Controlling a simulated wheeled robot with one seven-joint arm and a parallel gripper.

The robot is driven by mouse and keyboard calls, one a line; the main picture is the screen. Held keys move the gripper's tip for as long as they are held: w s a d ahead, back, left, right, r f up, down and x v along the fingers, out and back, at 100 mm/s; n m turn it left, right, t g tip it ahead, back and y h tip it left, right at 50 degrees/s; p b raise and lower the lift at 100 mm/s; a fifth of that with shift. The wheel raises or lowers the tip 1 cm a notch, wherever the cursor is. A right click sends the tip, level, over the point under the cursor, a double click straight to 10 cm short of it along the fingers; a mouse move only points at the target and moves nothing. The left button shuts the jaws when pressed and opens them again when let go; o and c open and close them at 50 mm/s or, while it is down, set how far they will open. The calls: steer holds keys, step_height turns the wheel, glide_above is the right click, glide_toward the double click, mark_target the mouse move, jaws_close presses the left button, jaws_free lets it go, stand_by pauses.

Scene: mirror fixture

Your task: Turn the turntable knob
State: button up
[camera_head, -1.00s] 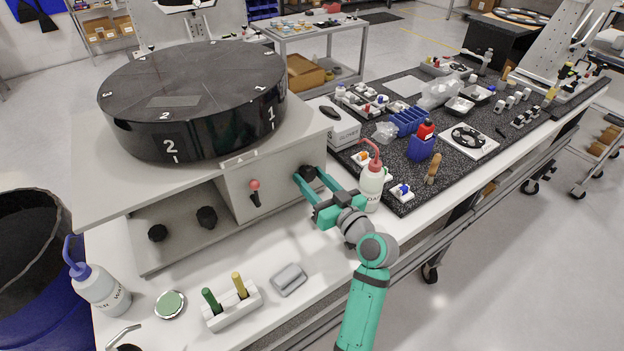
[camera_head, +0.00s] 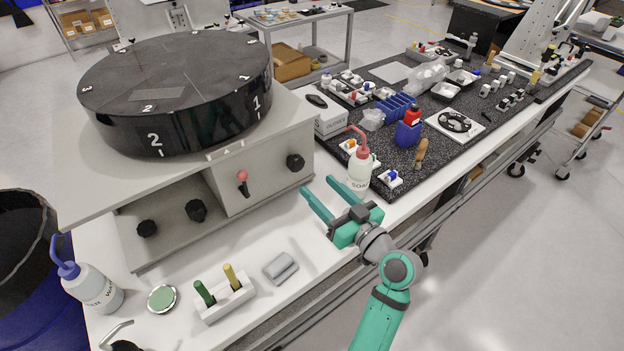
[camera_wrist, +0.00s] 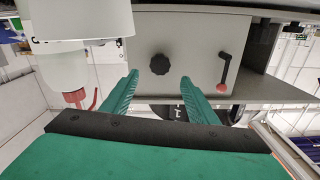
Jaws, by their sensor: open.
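The black turntable (camera_head: 175,85) with white numbers sits on a grey box (camera_head: 262,180). Marks 2 and 1 face the front, on either side of a pointer plate (camera_head: 225,152). A black knob (camera_head: 295,162) is on the box's right front panel; it also shows in the wrist view (camera_wrist: 160,64). My gripper (camera_head: 317,186) is open and empty in front of this knob, clear of it. In the wrist view the knob lies between the two green fingers (camera_wrist: 160,77), beyond their tips.
A red-tipped lever (camera_head: 242,182) is left of the knob. Two more black knobs (camera_head: 196,210) (camera_head: 147,228) are in the recess. A soap bottle (camera_head: 359,165) stands close to the right of my gripper. A grey block (camera_head: 281,268) and a white holder (camera_head: 225,299) are in front.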

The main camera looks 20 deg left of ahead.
mark_target(299, 166)
steer(key=shift+s+d, duration=0.4)
steer(key=shift+d, duration=0.1)
steer(key=w+a+m, duration=0.2)
steer(key=m, duration=0.6)
steer(key=w+a+m, duration=0.2)
steer(key=a+m, duration=0.1)
steer(key=m, duration=0.6)
steer(key=w+a+m, duration=0.2)
steer(key=a+m, duration=0.1)
steer(key=m, duration=0.5)
steer(key=shift+w+a+m, duration=0.1)
steer(key=shift+w+m, duration=0.15)
steer(key=shift+m, duration=0.15)
